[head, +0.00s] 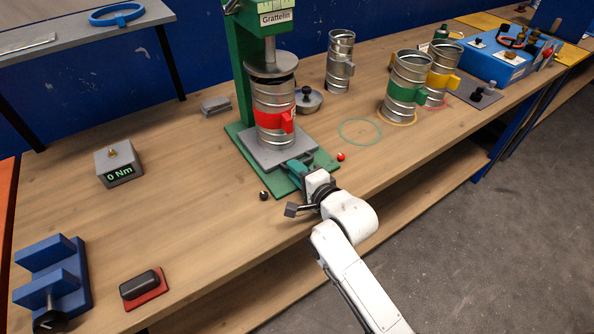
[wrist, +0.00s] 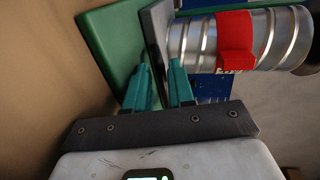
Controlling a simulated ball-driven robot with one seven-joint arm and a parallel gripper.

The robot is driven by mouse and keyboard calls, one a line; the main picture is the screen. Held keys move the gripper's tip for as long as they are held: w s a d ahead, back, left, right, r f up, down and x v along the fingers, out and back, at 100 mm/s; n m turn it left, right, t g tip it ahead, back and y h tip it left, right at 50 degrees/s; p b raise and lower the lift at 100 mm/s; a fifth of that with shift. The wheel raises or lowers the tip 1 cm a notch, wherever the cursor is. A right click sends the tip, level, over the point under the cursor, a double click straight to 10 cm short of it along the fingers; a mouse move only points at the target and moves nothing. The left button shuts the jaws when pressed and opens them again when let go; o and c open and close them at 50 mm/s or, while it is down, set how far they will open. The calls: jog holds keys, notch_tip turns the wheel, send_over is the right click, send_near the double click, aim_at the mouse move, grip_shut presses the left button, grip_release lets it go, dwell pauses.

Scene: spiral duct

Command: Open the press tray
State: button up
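The green press (head: 245,80) stands on the bench with a grey tray plate (head: 255,158) on its green base. A ribbed metal duct (head: 272,95) with a red clamp (head: 274,123) stands upright on the tray, under the press's round plate (head: 270,68). My gripper (head: 296,167) is at the tray's front right edge. In the wrist view its teal fingers (wrist: 160,78) are apart, with the tray's edge (wrist: 156,45) running between them. The red clamp (wrist: 235,42) also shows there. I cannot tell whether the fingers touch the tray.
A grey pot (head: 308,101) and a bare duct (head: 340,62) stand behind right. A box reading 0 Nm (head: 119,165) stands left. The bench between is mostly clear.

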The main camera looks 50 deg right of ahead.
grip_shut()
dwell(0.6)
